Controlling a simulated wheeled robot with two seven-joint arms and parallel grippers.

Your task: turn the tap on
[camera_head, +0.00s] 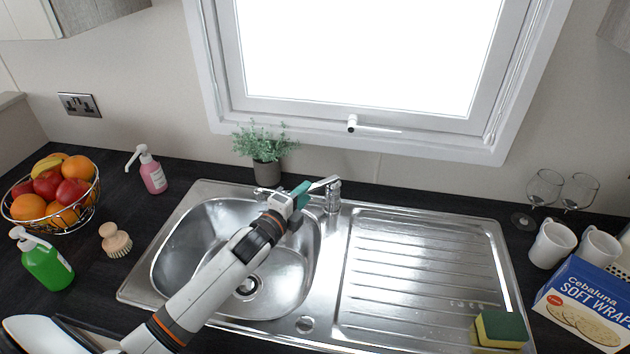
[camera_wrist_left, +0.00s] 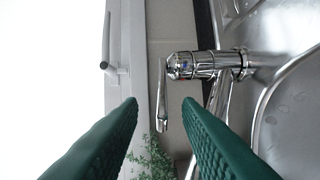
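The chrome tap (camera_head: 332,197) stands at the back edge of the steel sink. In the left wrist view, the tap (camera_wrist_left: 203,64) lies sideways beyond the fingers. The lever (camera_wrist_left: 162,92) shows in the gap between the two separated fingertips of the left gripper (camera_wrist_left: 162,101). I cannot tell whether either finger touches it. My right gripper is not in view.
A potted plant (camera_head: 266,165) stands behind the basin, close to my left gripper. The window frame (camera_head: 350,120) is behind the tap. The drainer (camera_head: 420,265) is clear except for a sponge (camera_head: 500,328). A pink soap bottle (camera_head: 152,174) stands at the left.

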